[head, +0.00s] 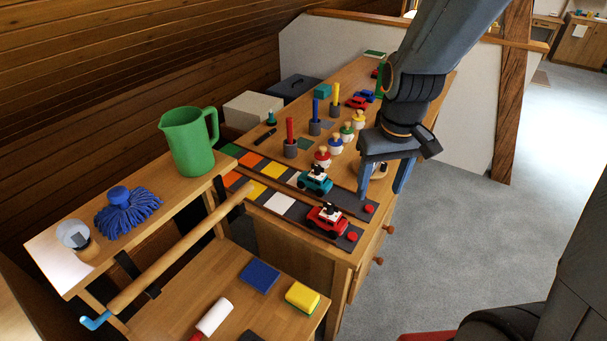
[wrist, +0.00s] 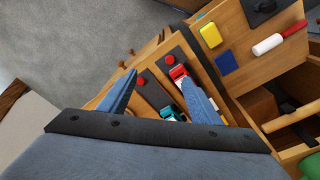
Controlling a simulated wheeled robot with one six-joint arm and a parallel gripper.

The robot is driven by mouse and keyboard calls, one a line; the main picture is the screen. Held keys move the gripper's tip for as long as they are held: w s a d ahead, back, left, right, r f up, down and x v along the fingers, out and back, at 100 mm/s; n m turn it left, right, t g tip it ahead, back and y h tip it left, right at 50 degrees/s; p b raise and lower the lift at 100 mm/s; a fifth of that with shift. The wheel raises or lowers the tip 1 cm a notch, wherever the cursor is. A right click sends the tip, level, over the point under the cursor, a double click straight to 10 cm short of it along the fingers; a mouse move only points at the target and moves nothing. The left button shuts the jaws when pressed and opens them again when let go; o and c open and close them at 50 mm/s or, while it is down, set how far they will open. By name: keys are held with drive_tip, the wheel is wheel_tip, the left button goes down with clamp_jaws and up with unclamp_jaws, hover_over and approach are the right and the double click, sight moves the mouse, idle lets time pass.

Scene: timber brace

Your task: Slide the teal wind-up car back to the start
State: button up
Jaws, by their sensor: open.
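The teal wind-up car (head: 315,181) stands on the rear of two dark track strips, just past that strip's white square. Its top is white and black. In the wrist view the teal car (wrist: 172,112) shows small, partly hidden beside the right-hand finger. My gripper (head: 383,189) is open and empty, fingers pointing down, to the right of the teal car near the strip's red button (head: 369,208). In the wrist view my gripper (wrist: 159,76) frames the strips. Whether the fingertips touch anything cannot be told.
A red car (head: 326,219) stands on the front strip, close to the teal one, with another red button (head: 352,236) at that strip's end. Peg figures (head: 322,157) and cups with coloured rods (head: 290,147) stand behind. A green jug (head: 187,142) is at left.

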drive_tip(key=w+a+f+n, duration=0.2)
drive_tip(key=w+a, duration=0.1)
drive_tip(key=w, duration=0.4)
drive_tip(key=w+a+f+n, duration=0.1)
drive_tip(key=w+a+n, duration=0.2)
drive_tip(key=w, duration=0.3)
drive_tip(key=n+g, duration=0.1)
drive_tip(key=n, duration=0.3)
hover_over(314, 173)
drive_tip(key=f, duration=0.5)
drive_tip(key=shift+w+d+f+b, duration=0.2)
drive_tip(key=shift+d+f+b, duration=0.05)
drive_tip(key=shift+f+b, duration=0.1)
drive_tip(key=shift+w+a+f, duration=0.15)
drive_tip(key=shift+f, duration=0.4)
drive_tip(key=shift+f+p, duration=1.15)
drive_tip(key=shift+f, duration=2.3)
